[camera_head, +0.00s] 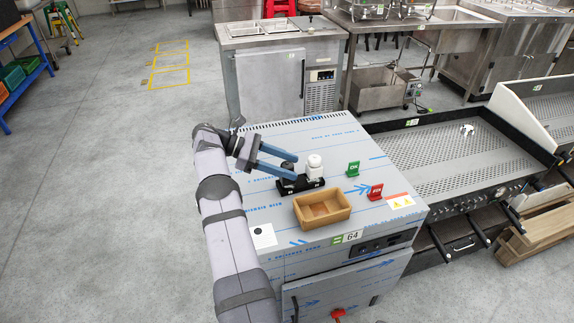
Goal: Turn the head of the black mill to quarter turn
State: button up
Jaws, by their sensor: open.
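The black mill (287,166) stands at the left end of a black holder (301,186) on the steel cabinet top. It is small in the picture, and my gripper partly hides it. A white mill (314,166) stands upright beside it on the right. My gripper (295,168) reaches in from the left with its two blue-grey fingers apart. The fingertips are at the black mill, one on its far side and one on its near side in the picture. I cannot tell whether they touch it. The angle of the mill's head cannot be made out.
An open wooden box (322,209) stands just in front of the holder. A green sign (353,168) and a red sign (375,192) stand to the right. A black-rimmed griddle (450,155) adjoins on the right.

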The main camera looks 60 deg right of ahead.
aim_at(287, 164)
notch_tip(287, 164, up, 10)
dwell(0.6)
